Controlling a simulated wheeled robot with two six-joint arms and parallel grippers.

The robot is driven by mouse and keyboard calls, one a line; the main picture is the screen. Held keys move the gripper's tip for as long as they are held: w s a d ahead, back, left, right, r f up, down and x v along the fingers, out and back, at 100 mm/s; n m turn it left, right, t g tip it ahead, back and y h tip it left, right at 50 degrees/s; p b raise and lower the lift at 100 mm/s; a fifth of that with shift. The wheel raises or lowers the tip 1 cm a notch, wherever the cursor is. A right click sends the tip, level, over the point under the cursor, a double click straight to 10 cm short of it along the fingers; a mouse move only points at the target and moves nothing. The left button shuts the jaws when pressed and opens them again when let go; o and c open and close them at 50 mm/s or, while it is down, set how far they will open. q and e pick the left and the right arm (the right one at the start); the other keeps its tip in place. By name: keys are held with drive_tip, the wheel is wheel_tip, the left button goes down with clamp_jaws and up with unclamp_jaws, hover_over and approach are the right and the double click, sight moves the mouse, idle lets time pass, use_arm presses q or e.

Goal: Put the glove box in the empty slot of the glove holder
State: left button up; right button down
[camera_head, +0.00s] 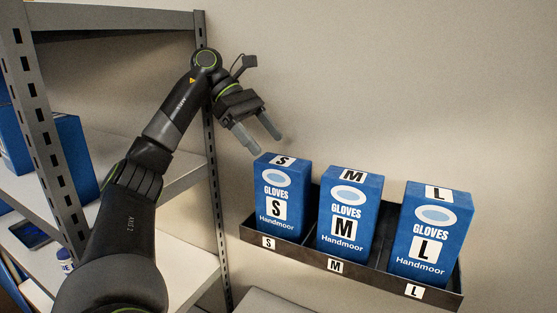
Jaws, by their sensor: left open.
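The dark glove holder (300,256) is fixed on the wall at the right, with slots labelled S, M and L. A blue S glove box (267,208) stands in the left slot. A blue M glove box (331,229) stands in the middle slot, and a blue L glove box (408,250) in the right slot. All three stand upright, and no empty slot shows. My left gripper (264,140) is open and empty, just above the S box and apart from it. My right gripper is not in view.
A grey metal shelf unit (175,177) stands at the left, its post close to my left arm. Blue boxes (75,150) sit on its shelf. A small bottle (65,257) and a dark flat device (30,235) lie lower. The wall above the M and L boxes is clear.

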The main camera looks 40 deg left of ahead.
use_arm(q)
drive_tip(key=p+v, duration=0.3)
drive_tip(key=shift+s+a+r, duration=0.1)
drive_tip(key=shift+a+r, duration=0.05)
drive_tip(key=shift+r, duration=0.1)
idle(0.4)
drive_tip(key=shift+f, duration=0.15)
